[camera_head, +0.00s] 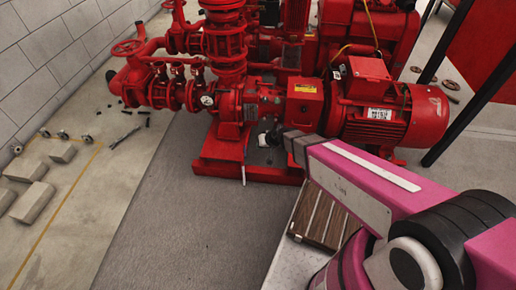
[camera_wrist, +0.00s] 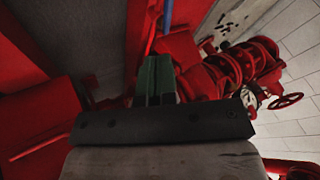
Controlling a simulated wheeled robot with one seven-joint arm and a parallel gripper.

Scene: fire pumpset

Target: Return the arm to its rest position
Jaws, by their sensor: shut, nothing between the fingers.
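My pink arm reaches in from the lower right of the head view, in front of the red pumpset. Its far end stands by the pump base, and my fingertips cannot be made out there. In the wrist view my gripper (camera_wrist: 155,75) shows as dark green fingers, close together with nothing between them, beyond a dark bar. Red pump parts lie behind and around the fingers there. How far the fingers are from them is hard to tell.
The red motor (camera_head: 385,112) stands close behind my arm. Red valves (camera_head: 170,88) and a handwheel (camera_head: 127,47) are at the left. Grey blocks (camera_head: 33,202) lie on the floor. Dark posts (camera_head: 470,95) stand at the right. The grey floor at centre left is clear.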

